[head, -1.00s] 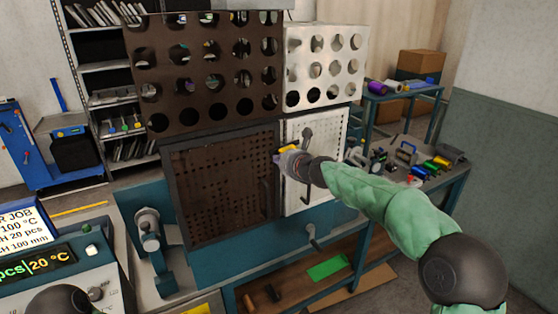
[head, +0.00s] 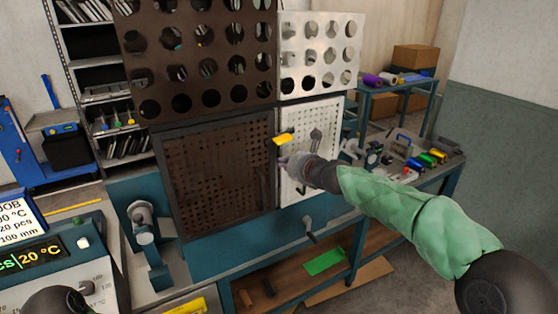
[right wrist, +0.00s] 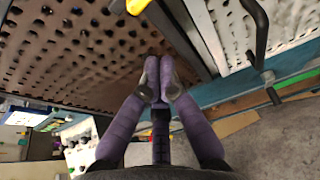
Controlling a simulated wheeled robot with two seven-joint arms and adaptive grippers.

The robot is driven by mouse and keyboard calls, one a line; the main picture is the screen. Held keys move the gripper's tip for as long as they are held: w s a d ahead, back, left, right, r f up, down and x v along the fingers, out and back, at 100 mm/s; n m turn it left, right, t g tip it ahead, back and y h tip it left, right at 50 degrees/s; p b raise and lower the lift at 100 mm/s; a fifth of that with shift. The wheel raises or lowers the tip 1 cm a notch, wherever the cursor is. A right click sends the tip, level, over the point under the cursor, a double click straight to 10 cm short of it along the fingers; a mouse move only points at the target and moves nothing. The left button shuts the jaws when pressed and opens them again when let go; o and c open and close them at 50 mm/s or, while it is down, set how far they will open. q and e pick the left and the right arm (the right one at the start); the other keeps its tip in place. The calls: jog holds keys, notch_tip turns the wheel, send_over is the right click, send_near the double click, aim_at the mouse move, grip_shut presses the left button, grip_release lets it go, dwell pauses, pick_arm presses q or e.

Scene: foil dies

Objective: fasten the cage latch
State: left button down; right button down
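The cage has a brown perforated door (head: 220,172) in a dark frame, with a white perforated panel (head: 318,140) to its right. A small yellow latch (head: 283,138) sits at the upper right edge of the door, spanning toward the white panel. I cannot tell whether it is engaged. My right gripper (head: 283,160) is just below the latch, at the seam between door and panel. In the right wrist view its purple fingers (right wrist: 159,82) are together at the tips with nothing visible between them, close to the dark door frame. My left gripper is out of view.
Brown and white plates with large holes (head: 195,65) stand above the cage. A dark handle (head: 315,138) is on the white panel, and a lever (head: 310,232) sticks out below. A control console (head: 60,255) is at the lower left. A bench with tools (head: 415,160) stands at the right.

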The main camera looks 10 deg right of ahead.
jog(key=shift+v, duration=1.7)
jog(key=shift+a, duration=0.1)
jog(key=s+a+f+n+g+h, duration=0.1)
jog(key=s+f+n+g, duration=0.2)
jog(key=f, duration=0.9)
jog(key=s+a+f+n+g, duration=0.15)
jog(key=f+n, duration=0.45)
jog(key=f, duration=0.6)
jog(key=s+f+n+g+h, duration=0.1)
jog(key=s+f+n+g, duration=0.2)
jog(key=f, duration=0.9)
jog(key=s+a+f+n+g, duration=0.2)
jog(key=s+f+n, duration=0.4)
jog(key=s, duration=0.3)
jog(key=s+a+f+n+g+y, duration=0.1)
jog(key=s+a+f+n, duration=0.2)
jog(key=s+f+n, duration=0.3)
jog(key=s+a+f+n+g, duration=0.2)
jog(key=s+f+n, duration=0.4)
jog(key=s, duration=0.8)
notch_tip(320, 180, down, 3)
jog(key=shift+s+a+f+n+g+y, duration=0.1)
jog(key=shift+s+a+n+g+y, duration=0.15)
jog(key=shift+n+g+y, duration=0.15)
